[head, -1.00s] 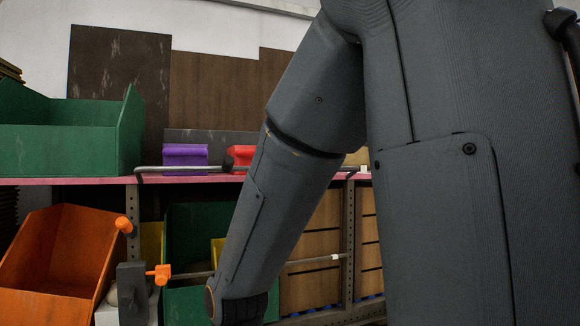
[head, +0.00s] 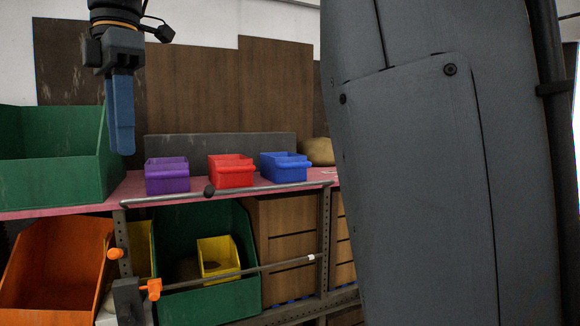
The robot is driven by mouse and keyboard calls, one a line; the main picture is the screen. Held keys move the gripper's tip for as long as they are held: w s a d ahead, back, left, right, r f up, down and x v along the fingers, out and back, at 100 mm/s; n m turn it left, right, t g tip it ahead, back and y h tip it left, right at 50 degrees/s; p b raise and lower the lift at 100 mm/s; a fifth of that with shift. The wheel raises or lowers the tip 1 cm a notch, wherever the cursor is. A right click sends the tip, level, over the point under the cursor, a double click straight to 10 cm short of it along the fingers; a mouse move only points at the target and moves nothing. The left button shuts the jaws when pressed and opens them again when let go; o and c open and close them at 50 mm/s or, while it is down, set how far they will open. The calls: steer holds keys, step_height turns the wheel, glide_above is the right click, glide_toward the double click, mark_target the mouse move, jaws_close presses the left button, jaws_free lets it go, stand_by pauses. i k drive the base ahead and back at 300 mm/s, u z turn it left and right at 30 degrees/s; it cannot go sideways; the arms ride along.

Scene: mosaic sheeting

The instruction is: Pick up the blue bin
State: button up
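The blue bin (head: 284,168) stands upright on the pink shelf top, at the right end of a row of three small bins. The red bin (head: 232,172) is just left of it, and the purple bin (head: 167,177) is farther left. My gripper (head: 121,145) hangs at the upper left with its fingers pointing down, in front of the large green bin's right side in the picture. It is well left of the blue bin and not touching it. The fingers overlap from this side, so their opening is hidden. Nothing shows held in them.
A large green bin (head: 50,165) fills the shelf's left end. A dark rail (head: 240,190) runs along the shelf's front edge. Below are an orange bin (head: 55,265), a yellow bin (head: 219,258) and wooden crates (head: 288,245). My arm blocks the right side.

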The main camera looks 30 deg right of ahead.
mark_target(283, 167)
steer(key=z, duration=0.7)
steer(key=i, duration=0.6)
steer(key=z, duration=0.9)
steer(key=i, duration=1.65)
steer(key=u, duration=0.75)
